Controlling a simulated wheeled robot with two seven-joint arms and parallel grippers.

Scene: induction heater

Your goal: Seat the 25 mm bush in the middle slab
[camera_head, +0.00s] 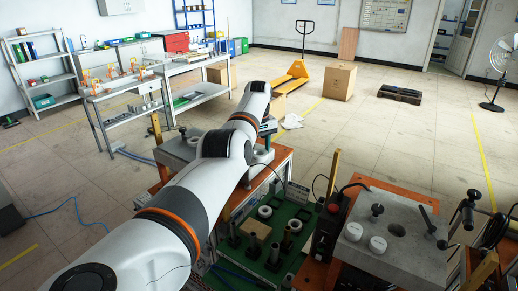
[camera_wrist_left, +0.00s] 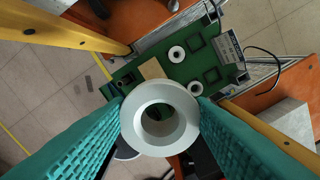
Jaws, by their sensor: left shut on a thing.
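My left gripper (camera_wrist_left: 160,120) is shut on a thick pale grey ring, the bush (camera_wrist_left: 160,90), which sits between its two teal fingers. Its bore faces the wrist camera and looks dark inside. In the head view the left gripper (camera_head: 267,128) is largely hidden behind my own arm, at the back of the orange bench. A grey slab (camera_head: 176,148) shows to the left of the arm, partly covered by it. I cannot tell which slab is the middle one. My right gripper is not in view.
A green tray (camera_head: 242,268) holds loose rings and dark cylinders; it also shows below the held bush in the wrist view (camera_wrist_left: 180,72). A black box with a red button (camera_head: 327,228) stands between tray and right slab. Yellow posts (camera_head: 333,172) rise beside the benches.

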